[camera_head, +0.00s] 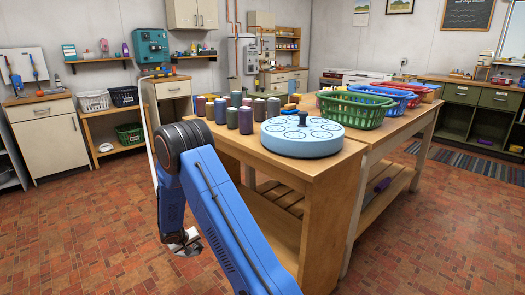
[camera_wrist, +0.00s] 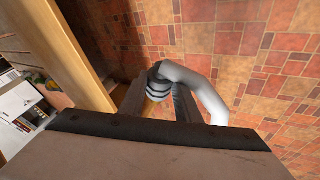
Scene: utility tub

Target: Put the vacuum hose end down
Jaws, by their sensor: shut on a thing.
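The vacuum hose end is held between the two dark fingers of my gripper (camera_wrist: 158,98) in the wrist view. The pale grey-white hose (camera_wrist: 200,88) bends away from the fingers to the right, with dark ribs near the grip. In the head view my gripper (camera_head: 186,243) hangs low at the left of the workbench, above the floor, mostly hidden by my blue arm.
The wooden workbench (camera_head: 285,165) stands to the right of my arm. It carries a round light-blue lidded tub (camera_head: 302,143), several dark cylinders and a green basket (camera_head: 350,110). The red-brown tiled floor (camera_head: 90,230) is clear at the left.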

